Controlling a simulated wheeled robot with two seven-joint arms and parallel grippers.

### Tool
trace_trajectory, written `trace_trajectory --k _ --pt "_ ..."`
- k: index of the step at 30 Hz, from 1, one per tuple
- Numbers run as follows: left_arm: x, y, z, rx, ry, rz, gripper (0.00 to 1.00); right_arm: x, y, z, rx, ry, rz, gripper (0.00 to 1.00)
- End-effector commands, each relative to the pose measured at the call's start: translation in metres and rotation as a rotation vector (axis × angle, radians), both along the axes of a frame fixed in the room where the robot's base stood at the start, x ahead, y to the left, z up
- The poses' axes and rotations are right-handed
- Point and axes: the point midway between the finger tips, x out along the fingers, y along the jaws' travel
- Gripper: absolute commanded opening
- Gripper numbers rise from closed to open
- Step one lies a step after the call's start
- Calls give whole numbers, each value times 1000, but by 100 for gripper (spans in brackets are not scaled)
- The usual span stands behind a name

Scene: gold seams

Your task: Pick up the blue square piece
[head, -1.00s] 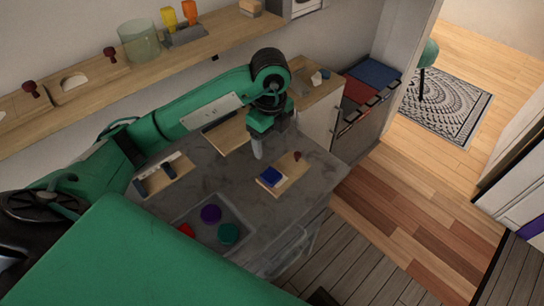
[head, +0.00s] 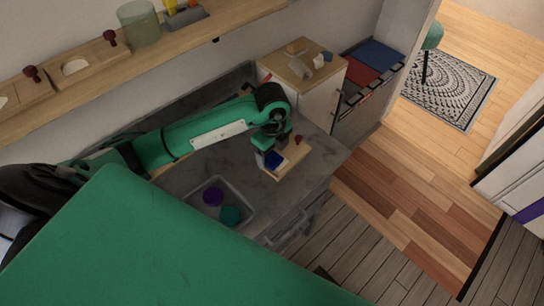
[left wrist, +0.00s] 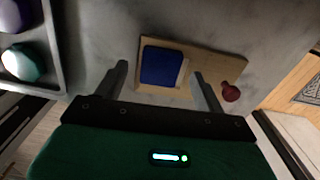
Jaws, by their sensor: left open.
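The blue square piece (head: 274,160) lies on a small wooden board (head: 291,158) with a dark red knob on the grey counter. In the left wrist view the blue piece (left wrist: 161,66) sits on the left part of the board (left wrist: 215,68), between the fingers. My left gripper (head: 270,163) is open, its fingers (left wrist: 160,85) on either side of the piece and apart from each other. I cannot tell whether they touch the piece. My right gripper is not in view.
A grey tray (head: 247,205) with a purple piece (head: 212,196) and a teal piece (head: 230,215) stands left of the board. A wooden-topped cabinet (head: 318,68) stands behind. The counter's right part (head: 325,160) is clear.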

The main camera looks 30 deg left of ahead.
Motion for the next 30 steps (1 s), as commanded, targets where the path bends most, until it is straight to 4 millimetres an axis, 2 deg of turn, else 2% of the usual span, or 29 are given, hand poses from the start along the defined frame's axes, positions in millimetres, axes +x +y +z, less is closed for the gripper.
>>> trace_trajectory --k 4,11,19,21,30 --pt "0 0 -13 0 0 0 71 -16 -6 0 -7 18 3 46" --pt "0 0 -15 0 -2 -1 71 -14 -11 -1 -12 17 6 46" --pt "0 0 -15 1 -1 0 20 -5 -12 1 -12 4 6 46" --pt "0 0 -15 1 -1 0 16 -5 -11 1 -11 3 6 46" --pt "2 3 -11 0 -2 0 16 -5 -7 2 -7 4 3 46"
